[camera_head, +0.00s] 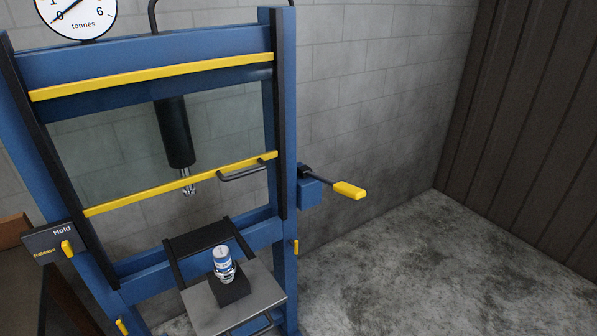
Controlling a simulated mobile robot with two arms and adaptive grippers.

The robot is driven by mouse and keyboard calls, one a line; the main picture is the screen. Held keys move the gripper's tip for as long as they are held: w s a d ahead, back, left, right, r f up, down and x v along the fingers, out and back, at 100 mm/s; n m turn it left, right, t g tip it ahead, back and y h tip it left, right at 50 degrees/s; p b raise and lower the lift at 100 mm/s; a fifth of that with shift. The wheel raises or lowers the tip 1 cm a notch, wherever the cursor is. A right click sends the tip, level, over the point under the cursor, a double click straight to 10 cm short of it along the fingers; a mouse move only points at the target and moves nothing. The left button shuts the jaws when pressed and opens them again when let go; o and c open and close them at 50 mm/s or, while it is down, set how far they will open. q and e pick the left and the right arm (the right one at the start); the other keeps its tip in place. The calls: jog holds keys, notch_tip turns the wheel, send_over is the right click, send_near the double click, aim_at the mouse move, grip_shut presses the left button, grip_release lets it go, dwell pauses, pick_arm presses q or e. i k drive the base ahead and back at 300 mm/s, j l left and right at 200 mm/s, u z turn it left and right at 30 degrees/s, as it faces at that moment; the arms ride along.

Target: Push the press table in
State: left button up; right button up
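The press table (262,289) is a flat grey metal plate low in the blue press frame (283,130). It sticks out toward me on dark rails (176,264). A dark handle shows at its front edge, partly cut off by the bottom of the picture. On the plate stands a black block (232,291) with a small blue and silver cylindrical part (223,262) upright on it. The black press ram (174,132) hangs above and behind the plate, with a silver tip. Neither of my grippers is in view.
A clear guard with yellow bars (150,78) and a dark handle (242,172) covers the upper opening. A yellow-ended lever (348,190) sticks out on the right. A Hold/Release plate (53,242) and gauge (75,14) are at left. The floor at right is clear.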

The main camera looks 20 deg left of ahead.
aim_at(214, 307)
jog(key=u, duration=0.95)
